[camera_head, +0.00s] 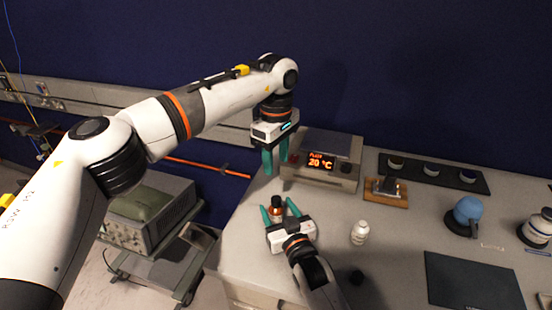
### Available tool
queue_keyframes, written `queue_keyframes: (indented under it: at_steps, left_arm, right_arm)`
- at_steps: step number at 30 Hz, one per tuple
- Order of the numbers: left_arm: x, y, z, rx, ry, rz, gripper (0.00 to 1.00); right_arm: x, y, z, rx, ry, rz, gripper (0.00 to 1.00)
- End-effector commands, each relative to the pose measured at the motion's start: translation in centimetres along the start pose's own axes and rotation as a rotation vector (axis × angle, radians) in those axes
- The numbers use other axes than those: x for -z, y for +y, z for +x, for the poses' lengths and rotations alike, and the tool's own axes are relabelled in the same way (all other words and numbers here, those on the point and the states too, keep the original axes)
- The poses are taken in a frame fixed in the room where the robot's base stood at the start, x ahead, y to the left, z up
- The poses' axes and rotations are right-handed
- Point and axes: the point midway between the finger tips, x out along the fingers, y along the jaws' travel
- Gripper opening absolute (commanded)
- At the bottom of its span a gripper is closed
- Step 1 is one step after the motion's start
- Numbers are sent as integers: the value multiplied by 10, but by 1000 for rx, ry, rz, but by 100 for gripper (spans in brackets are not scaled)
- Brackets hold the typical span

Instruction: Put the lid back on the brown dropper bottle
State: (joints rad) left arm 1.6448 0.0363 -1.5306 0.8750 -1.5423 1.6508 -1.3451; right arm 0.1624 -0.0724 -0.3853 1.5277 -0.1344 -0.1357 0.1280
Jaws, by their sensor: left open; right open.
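The brown dropper bottle (277,204) stands upright near the left edge of the bench, with an orange-brown body and a dark top. I cannot tell whether the dark top is its neck or a lid. My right gripper (280,208) is open, its teal fingers on either side of the bottle; contact is unclear. My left gripper (276,160) is open and points down, above and behind the bottle, beside the hotplate. A small black piece (356,277) lies on the bench right of my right arm; it may be the lid.
A hotplate (320,166) reading 20 °C stands at the back. A white bottle (360,232), a wooden block (386,191), a blue round vessel (466,214), a dark tray (434,172) and a black mat (472,281) occupy the right. Bench between white bottle and mat is clear.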

Motion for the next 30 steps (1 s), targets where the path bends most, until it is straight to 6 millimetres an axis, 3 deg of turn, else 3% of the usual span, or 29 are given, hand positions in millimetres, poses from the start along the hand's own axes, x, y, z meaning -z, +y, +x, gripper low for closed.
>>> queue_keyframes:
  at_steps: [9,15,30]
  left_arm:
    - [0,0,7,0,0,0,47]
    - [0,0,10,0,0,0,47]
    - [0,0,10,0,0,0,47]
  right_arm:
    - [2,0,-66,-1,1,-1,59]
    - [2,0,-94,-1,2,-1,59]
    - [0,0,-104,-1,0,0,59]
